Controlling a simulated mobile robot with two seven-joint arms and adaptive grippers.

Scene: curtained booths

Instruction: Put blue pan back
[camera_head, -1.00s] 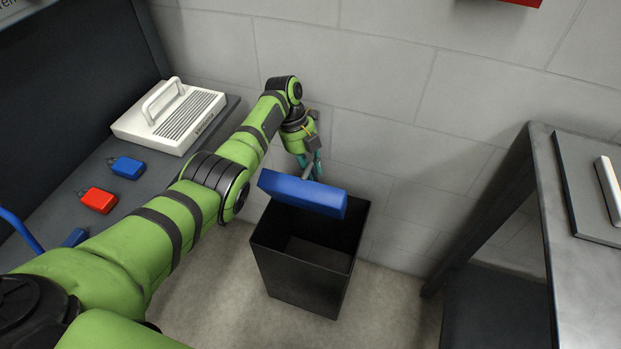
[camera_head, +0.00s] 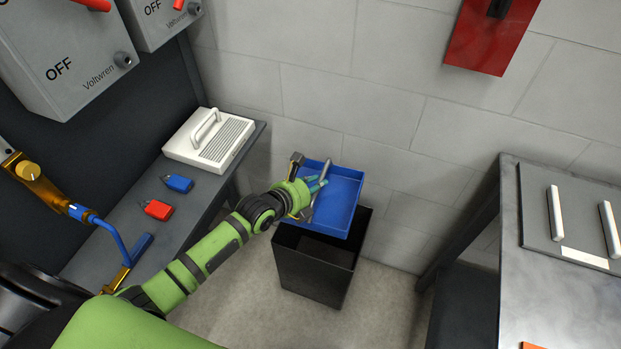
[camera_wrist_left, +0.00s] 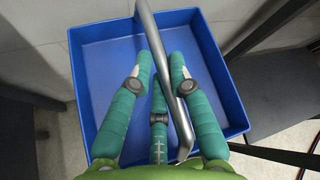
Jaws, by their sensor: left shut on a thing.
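The blue pan (camera_head: 339,199) is a shallow square tray with a grey metal bar handle (camera_head: 320,187). It is held above the black bin (camera_head: 313,266), open side up and slightly tilted. My left gripper (camera_head: 317,184) is shut on the handle. In the left wrist view, the teal fingers (camera_wrist_left: 162,85) close around the handle, and the blue pan (camera_wrist_left: 100,60) looks empty. My right gripper is not in view.
A grey metal table (camera_head: 560,300) stands on the right. The wall is close behind the bin.

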